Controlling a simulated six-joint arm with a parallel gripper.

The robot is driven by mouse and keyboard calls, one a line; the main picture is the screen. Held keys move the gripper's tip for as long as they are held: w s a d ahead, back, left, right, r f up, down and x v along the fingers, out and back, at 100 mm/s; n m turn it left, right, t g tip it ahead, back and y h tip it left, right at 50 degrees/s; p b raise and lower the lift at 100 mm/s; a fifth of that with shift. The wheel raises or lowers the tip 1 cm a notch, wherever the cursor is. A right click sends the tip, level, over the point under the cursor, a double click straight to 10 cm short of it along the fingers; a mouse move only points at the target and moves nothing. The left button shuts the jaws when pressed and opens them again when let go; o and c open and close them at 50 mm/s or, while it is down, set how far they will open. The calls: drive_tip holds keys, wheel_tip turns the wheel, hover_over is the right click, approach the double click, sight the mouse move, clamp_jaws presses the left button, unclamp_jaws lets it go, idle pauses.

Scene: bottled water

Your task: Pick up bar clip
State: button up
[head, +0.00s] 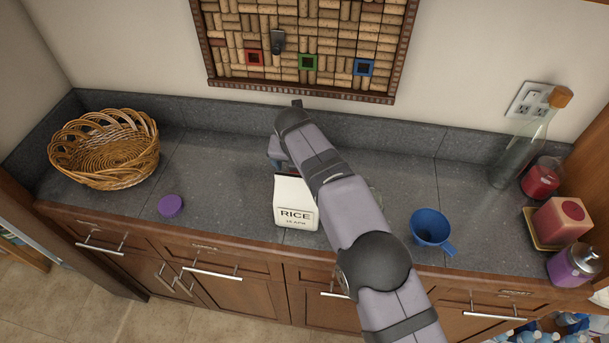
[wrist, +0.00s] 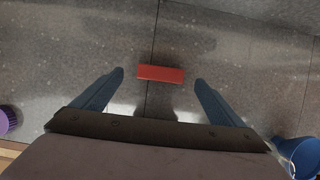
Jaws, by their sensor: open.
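A red bar-shaped piece, which I take to be the bar clip (wrist: 161,73), lies flat on the grey counter in the wrist view, its long side running left to right. My gripper (wrist: 159,78) is open, with one blue-grey finger to each side of the bar in the picture. Gaps show between the bar and both fingers, and nothing is held. The height of the fingertips above the counter is hard to tell. In the head view my arm hides the bar and most of the gripper, which is behind the rice carton.
The white rice carton (head: 296,203) stands close in front of my gripper. A purple lid (head: 171,206) and wicker basket (head: 105,150) are left. A blue cup (head: 431,227), glass bottle (head: 520,150) and red candle (head: 561,222) are right. A corkboard (head: 228,82) hangs behind.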

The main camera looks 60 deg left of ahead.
drive_tip(key=shift+p+x, duration=0.9)
drive_tip(key=shift+x, duration=1.25)
drive_tip(key=shift+d, duration=0.2)
drive_tip(key=c, duration=1.1)
